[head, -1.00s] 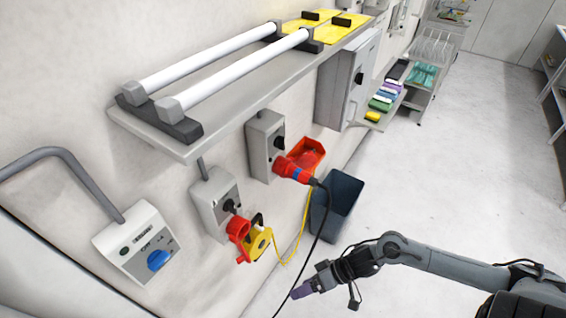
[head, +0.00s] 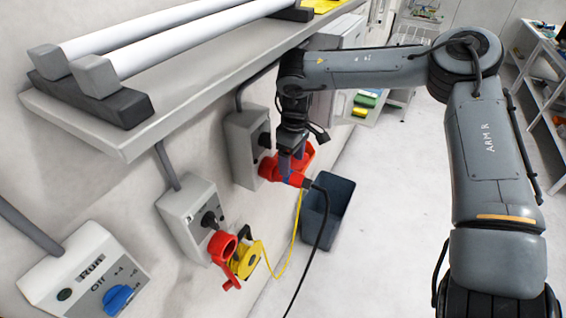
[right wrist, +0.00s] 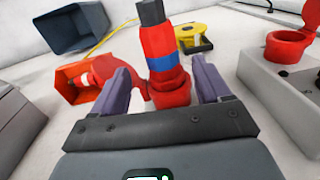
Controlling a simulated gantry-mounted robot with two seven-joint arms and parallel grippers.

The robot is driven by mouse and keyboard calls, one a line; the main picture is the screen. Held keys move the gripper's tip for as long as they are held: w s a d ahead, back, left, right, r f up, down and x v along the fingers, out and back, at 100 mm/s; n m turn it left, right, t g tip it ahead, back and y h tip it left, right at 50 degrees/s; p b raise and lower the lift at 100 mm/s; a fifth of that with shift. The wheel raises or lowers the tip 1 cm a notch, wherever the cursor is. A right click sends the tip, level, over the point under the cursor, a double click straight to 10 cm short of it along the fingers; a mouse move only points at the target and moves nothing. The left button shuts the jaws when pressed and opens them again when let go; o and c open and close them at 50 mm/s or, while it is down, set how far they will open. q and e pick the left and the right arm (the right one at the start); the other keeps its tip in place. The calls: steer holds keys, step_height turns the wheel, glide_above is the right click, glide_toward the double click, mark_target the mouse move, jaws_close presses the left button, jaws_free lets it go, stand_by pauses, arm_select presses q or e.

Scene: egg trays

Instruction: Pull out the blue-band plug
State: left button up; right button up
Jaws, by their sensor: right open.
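The blue-band plug (right wrist: 159,62) is red with a blue ring and a black cable end. In the right wrist view it stands between the two purple fingers of my right gripper (right wrist: 160,88), with a gap on each side. In the head view the plug (head: 294,180) sits at the red socket of the far grey switch box (head: 243,145), its black cable hanging down. My right gripper (head: 291,160) is open and reaches down over it from above, partly hiding it. My left gripper is not in view.
A nearer switch box (head: 186,212) has an open red socket (head: 222,246), with a yellow item (head: 244,252) beside it. The shelf (head: 130,135) overhangs the boxes. A control box (head: 75,275) is at lower left.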

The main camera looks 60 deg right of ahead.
mark_target(295, 179)
steer(key=shift+w+a+r+h+b, duration=0.2)
steer(key=shift+w+a+h+b, duration=0.15)
steer(key=shift+w+a+h, duration=0.05)
steer(key=shift+f, duration=0.2)
steer(key=shift+f+p, duration=0.35)
steer(key=shift+f, duration=2)
steer(key=c, duration=1.3)
steer(key=shift+r, duration=0.1)
steer(key=shift+c, duration=0.2)
steer(key=shift+s, duration=0.15)
